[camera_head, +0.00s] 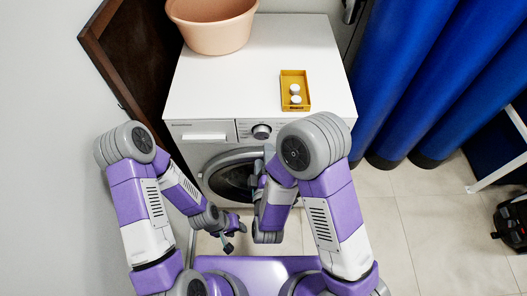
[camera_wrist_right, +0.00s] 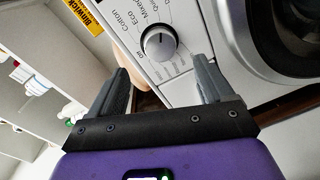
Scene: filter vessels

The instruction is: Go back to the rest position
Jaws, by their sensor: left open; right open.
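My left gripper (camera_head: 236,238) is open and empty, low in front of the washing machine (camera_head: 200,94), at the left in the head view. My right gripper (camera_head: 258,172) is higher, close to the machine's front near its round door; my own arm partly hides it. In the right wrist view its two fingers (camera_wrist_right: 163,72) are apart with nothing held between them, facing the machine's control panel and dial. A yellow tray (camera_head: 296,75) with two white round pieces (camera_head: 295,94) stands on the machine top, apart from both grippers.
A pink basin (camera_head: 213,28) stands at the back left of the machine top. A dark wooden door (camera_head: 130,65) is to the left, blue curtains (camera_head: 405,70) to the right. The dial (camera_wrist_right: 160,43) is close to my right fingers.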

